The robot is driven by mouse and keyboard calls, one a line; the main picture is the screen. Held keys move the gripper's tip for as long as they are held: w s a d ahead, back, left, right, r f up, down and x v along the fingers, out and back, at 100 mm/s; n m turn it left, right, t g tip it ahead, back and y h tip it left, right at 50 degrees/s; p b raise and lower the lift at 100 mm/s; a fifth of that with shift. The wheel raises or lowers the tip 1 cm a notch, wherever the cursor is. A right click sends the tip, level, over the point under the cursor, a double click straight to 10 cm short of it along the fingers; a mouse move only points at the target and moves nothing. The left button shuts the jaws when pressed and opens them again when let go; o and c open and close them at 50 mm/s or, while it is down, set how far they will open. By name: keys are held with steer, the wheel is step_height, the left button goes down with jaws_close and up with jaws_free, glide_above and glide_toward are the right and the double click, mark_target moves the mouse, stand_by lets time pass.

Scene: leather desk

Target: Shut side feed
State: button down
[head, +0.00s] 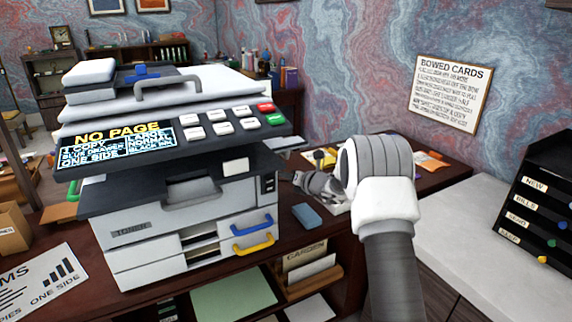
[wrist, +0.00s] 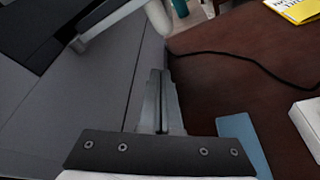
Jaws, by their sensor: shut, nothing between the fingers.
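The copier (head: 185,200) stands on the desk, with a "NO PAGE" display on its front. A pale flap, which looks like the side feed (head: 288,142), sticks out from its right side. In the wrist view a light grey piece (wrist: 112,18) juts from the copier's side at the top; it may be the same feed. My gripper (head: 300,180) is beside the copier's right side, below the flap. In the wrist view my gripper (wrist: 160,75) has its fingers together and empty, close to the grey copier wall (wrist: 60,115). I cannot tell whether they touch it.
A blue block (head: 307,216) lies on the desk right of the copier, below my gripper. A dark cable (wrist: 240,57) crosses the desk behind. The copier's front has blue (head: 254,226) and yellow (head: 255,245) handles. A black labelled rack (head: 540,205) stands far right.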

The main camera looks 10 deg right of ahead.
steer(key=shift+w+d+r+p, duration=0.15)
steer(key=shift+w+d+r, duration=0.1)
steer(key=shift+w+r, duration=0.45)
steer(key=shift+w+d+r+p, duration=0.15)
steer(key=shift+w+d+r, duration=0.1)
steer(key=shift+w+r, duration=0.4)
